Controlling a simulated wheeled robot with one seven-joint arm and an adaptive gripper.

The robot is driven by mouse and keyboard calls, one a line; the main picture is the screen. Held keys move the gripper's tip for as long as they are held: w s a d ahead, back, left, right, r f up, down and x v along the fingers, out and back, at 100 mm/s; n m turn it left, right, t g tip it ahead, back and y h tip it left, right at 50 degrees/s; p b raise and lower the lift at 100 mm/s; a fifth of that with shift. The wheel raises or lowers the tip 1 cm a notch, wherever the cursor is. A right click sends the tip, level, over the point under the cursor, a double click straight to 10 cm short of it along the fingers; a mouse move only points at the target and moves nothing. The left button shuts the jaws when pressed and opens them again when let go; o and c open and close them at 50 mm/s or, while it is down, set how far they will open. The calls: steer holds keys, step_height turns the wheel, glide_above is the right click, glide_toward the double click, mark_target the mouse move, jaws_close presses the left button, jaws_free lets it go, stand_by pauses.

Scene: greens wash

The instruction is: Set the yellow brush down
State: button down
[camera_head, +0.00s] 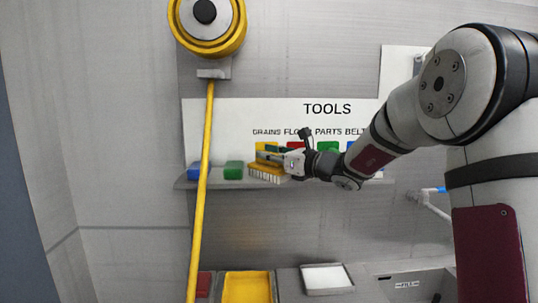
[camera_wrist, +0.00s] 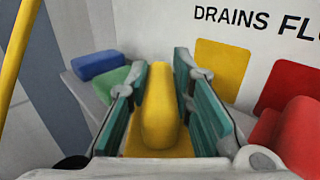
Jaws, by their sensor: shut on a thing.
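The yellow brush (camera_head: 265,170) with pale bristles pointing down is at the tool shelf (camera_head: 218,185), in front of the white TOOLS board (camera_head: 235,118). My gripper (camera_head: 276,160) comes from the right and is shut on the brush. In the wrist view, the brush's yellow handle (camera_wrist: 160,110) lies between the two teal finger pads of my gripper (camera_wrist: 160,100). The bristles appear at about the height of the shelf edge; I cannot tell whether they touch the shelf.
A green brush (camera_head: 234,170) and a blue brush (camera_head: 195,171) sit on the shelf to the left. A red item (camera_wrist: 300,135) is close on the right. A yellow hose (camera_head: 203,200) hangs in front of the shelf. A yellow bin (camera_head: 247,286) stands below.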

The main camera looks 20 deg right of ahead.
steer(key=c, duration=1.4)
jaws_free()
steer(key=shift+f, duration=0.1)
